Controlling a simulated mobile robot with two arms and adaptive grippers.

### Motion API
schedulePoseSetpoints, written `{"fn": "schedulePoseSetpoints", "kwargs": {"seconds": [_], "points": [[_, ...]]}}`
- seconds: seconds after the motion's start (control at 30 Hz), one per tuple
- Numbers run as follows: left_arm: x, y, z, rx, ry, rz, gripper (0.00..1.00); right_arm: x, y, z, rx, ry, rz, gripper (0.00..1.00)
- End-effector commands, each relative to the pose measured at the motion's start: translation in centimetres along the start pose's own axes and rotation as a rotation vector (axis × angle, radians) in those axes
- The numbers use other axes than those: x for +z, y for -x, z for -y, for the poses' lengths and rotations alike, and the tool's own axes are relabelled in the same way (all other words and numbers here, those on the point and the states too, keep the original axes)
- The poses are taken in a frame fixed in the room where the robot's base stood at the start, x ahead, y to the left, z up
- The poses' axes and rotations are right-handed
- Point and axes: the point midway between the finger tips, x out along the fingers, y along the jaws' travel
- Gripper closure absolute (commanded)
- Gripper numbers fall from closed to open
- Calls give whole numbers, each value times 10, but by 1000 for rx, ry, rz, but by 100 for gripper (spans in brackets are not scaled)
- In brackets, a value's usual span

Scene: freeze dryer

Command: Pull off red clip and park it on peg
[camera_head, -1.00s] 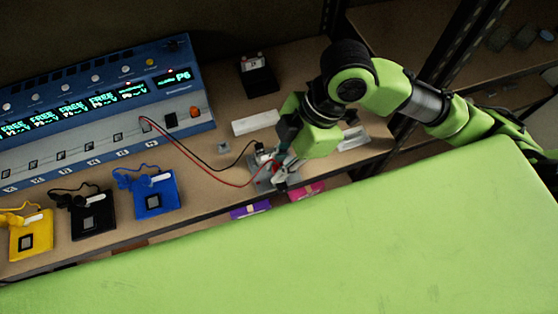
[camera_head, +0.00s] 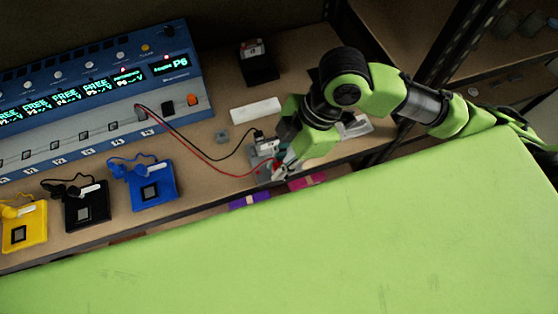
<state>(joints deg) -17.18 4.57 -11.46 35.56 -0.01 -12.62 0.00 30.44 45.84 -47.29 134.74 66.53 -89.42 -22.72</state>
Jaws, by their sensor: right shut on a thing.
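My right gripper (camera_head: 284,169) reaches down from the right over a small grey fixture (camera_head: 256,165) near the shelf's front edge. It is shut on the red clip (camera_head: 276,170), at the end of the red lead (camera_head: 203,157). The clip is small and mostly covered by the fingers; I cannot tell whether it still touches the fixture. The black lead (camera_head: 205,151) ends at a dark clip (camera_head: 259,136) at the back of the fixture. I cannot clearly make out a peg. My left gripper is not in view.
A blue console (camera_head: 115,95) with lit displays stands at the left. Yellow (camera_head: 38,235), black (camera_head: 99,216) and blue (camera_head: 164,197) pads lie before it. A white bar (camera_head: 256,109), small grey block (camera_head: 222,137) and black holder (camera_head: 260,70) stand behind the fixture.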

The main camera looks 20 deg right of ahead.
Motion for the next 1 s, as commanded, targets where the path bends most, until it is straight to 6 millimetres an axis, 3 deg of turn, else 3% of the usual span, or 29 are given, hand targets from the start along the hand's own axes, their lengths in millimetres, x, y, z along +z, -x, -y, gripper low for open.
{"fn": "schedulePoseSetpoints", "kwargs": {"seconds": [0.17,0.8,1.0], "points": [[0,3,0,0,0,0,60,-1,1,-7,1,-2,0,100],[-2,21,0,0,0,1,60,-6,-1,-81,0,-1,0,100],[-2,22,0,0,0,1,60,-6,-2,-89,0,1,0,100]]}}
